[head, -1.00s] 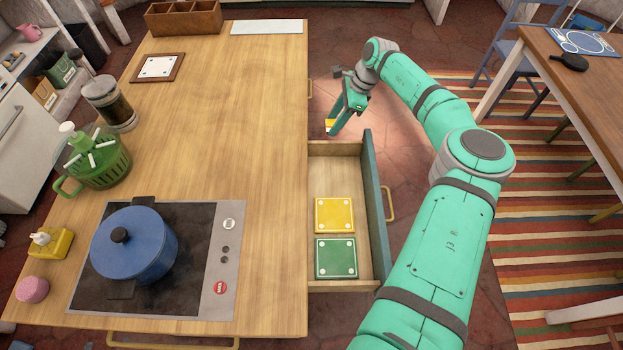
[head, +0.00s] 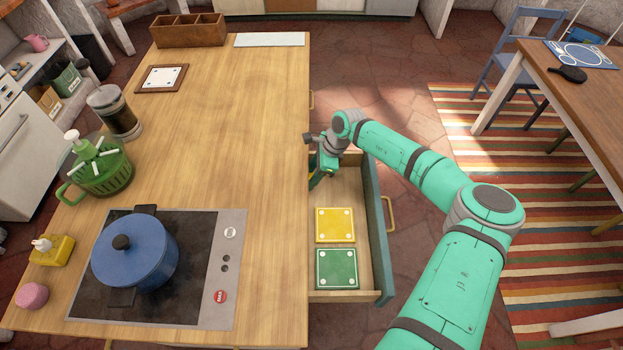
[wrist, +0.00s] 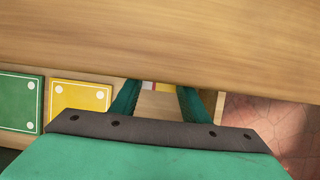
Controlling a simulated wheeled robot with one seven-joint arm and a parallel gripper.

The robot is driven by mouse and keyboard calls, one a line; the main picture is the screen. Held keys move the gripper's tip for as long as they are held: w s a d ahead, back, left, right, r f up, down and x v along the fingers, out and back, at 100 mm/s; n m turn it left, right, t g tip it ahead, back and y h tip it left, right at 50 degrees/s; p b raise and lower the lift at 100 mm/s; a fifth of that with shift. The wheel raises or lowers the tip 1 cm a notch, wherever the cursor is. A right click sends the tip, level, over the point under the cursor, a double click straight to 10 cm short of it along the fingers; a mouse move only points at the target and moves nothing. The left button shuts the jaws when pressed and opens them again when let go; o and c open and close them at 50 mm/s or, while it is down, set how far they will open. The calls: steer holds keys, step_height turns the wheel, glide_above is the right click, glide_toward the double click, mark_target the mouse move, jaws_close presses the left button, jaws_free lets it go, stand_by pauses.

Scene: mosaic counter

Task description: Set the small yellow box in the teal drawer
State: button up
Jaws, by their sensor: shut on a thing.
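The teal drawer (head: 379,235) stands open on the right side of the counter, with a pale wooden inside. My gripper (head: 317,181) is over the drawer's far end, close to the counter's edge, pointing down. It is shut on the small yellow box. In the wrist view a small white, reddish and yellow bit of the box (wrist: 160,86) shows between my two fingers, mostly cut off by the counter edge. In the head view the box is hidden by my gripper. I cannot tell whether it touches the drawer floor.
A yellow square (head: 335,225) and a green square (head: 336,268) with white corner dots lie in the near part of the drawer. The wooden counter (head: 240,130) overhangs beside my gripper. A blue pot (head: 135,255) sits on the stove. The drawer's far part looks bare.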

steer(key=shift+f, duration=1.1)
steer(key=shift+f, duration=0.1)
steer(key=o, duration=1.1)
steer(key=v, duration=1.2)
steer(key=shift+w+d, duration=0.1)
